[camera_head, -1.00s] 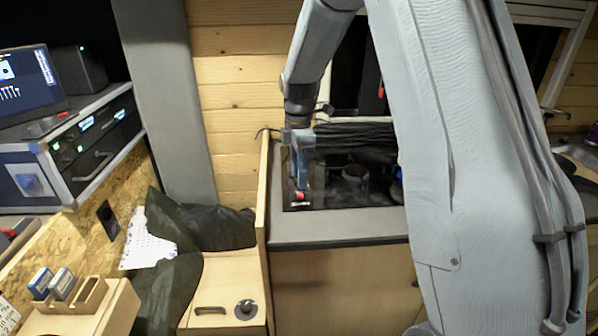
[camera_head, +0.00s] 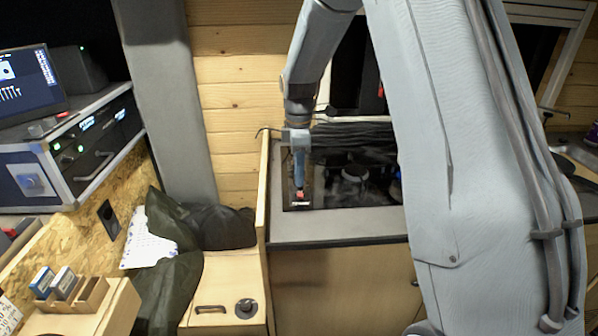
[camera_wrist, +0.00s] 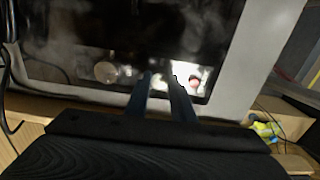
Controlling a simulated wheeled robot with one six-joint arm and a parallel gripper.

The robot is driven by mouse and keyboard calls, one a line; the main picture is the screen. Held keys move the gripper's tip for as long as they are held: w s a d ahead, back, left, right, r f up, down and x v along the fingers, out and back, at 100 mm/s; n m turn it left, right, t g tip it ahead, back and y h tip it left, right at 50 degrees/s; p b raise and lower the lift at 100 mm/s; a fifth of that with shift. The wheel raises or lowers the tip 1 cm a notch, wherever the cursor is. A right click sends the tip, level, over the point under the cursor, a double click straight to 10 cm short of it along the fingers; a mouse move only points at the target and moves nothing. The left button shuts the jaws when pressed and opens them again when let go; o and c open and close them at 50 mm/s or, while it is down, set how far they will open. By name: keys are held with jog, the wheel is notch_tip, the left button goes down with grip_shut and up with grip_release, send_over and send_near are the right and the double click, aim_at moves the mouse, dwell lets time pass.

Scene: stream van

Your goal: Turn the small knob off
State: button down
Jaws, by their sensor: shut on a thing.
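A cooktop (camera_head: 345,190) with a dark glossy top is set in the grey counter. A small red knob (camera_head: 299,195) shows at its front left corner. My gripper (camera_head: 299,186) points down over this corner, its blue-grey fingertips at the red knob, and is shut on it. In the wrist view, the two dark fingers of my gripper (camera_wrist: 160,78) reach to the cooktop's front strip. A red spot in a bright patch (camera_wrist: 194,82) shows just right of the fingers, and a round pale knob (camera_wrist: 105,72) to their left. The grip itself is hard to make out there.
A thin wooden partition (camera_head: 263,190) stands close to the left of my gripper. Black cables (camera_head: 350,140) hang behind the cooktop. A dark jacket (camera_head: 215,226) and a wooden box lid (camera_head: 222,290) lie left of the partition.

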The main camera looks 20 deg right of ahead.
jog(key=m, duration=0.4)
jog(key=shift+r+m+p, duration=0.1)
jog(key=shift+m+p, duration=0.2)
jog(key=shift+p, duration=0.1)
jog(key=m, duration=0.3)
jog(key=shift+m, duration=0.3)
jog(key=m, duration=0.3)
jog(key=shift+m+p, duration=0.3)
jog(key=shift+p, duration=0.1)
jog(key=shift+w+m, duration=0.1)
jog(key=shift+m, duration=1.8)
jog(key=c, duration=1.5)
grip_release()
jog(key=shift+r+b, duration=0.95)
jog(key=shift+r, duration=2.9)
